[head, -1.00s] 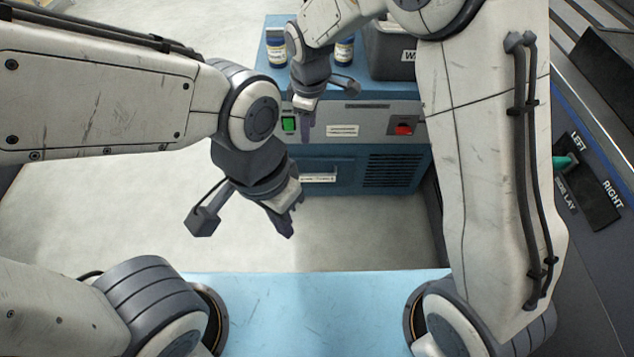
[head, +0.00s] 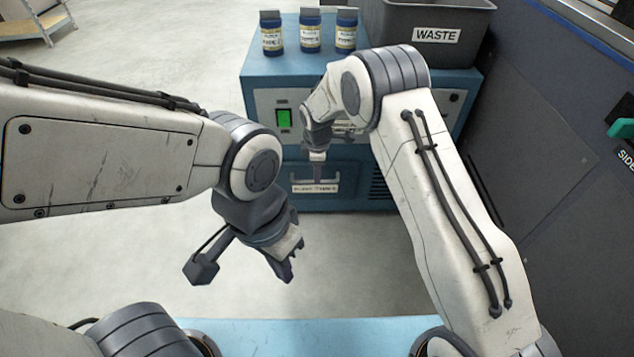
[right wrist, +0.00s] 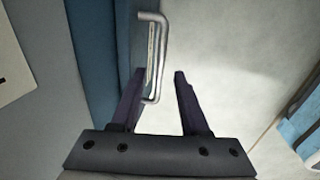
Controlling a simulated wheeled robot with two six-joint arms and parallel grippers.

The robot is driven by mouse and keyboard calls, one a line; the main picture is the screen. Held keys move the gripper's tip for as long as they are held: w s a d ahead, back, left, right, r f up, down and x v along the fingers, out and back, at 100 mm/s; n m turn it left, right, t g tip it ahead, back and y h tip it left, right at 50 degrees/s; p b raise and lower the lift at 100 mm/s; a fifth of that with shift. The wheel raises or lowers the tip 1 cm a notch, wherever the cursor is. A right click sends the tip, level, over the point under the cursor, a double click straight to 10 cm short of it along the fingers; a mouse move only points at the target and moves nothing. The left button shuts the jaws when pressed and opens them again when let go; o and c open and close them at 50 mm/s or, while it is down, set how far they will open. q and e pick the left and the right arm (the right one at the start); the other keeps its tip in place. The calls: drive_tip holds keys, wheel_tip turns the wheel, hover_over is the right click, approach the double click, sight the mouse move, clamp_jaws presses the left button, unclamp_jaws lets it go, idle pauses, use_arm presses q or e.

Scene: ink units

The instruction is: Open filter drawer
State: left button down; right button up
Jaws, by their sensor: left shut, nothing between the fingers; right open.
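The filter drawer's front, with a white label (head: 315,188), is in the lower part of the blue unit (head: 350,200) in the head view. It looks flush with the unit. Its metal handle (right wrist: 163,40) shows clearly in the right wrist view. My right gripper (head: 316,172) is open at the drawer front. In the right wrist view, the handle's lower end lies between the open fingers (right wrist: 159,76), close to the left finger. I cannot tell whether they touch. My left gripper (head: 287,270) is shut and empty, in front of the unit and away from the drawer.
Three dark blue bottles (head: 310,35) and a grey WASTE bin (head: 470,20) stand on the unit's top. A green switch (head: 284,118) is above the drawer. A dark machine panel (head: 540,150) borders the right. Floor (head: 150,240) in front is free.

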drive_tip(key=shift+w+f+b, duration=0.2)
drive_tip(key=shift+f+b, duration=0.15)
drive_tip(key=shift+f, duration=0.55)
drive_tip(key=shift+w+f+b, duration=0.15)
drive_tip(key=shift+f+b, duration=0.15)
drive_tip(key=shift+f, duration=0.55)
clamp_jaws()
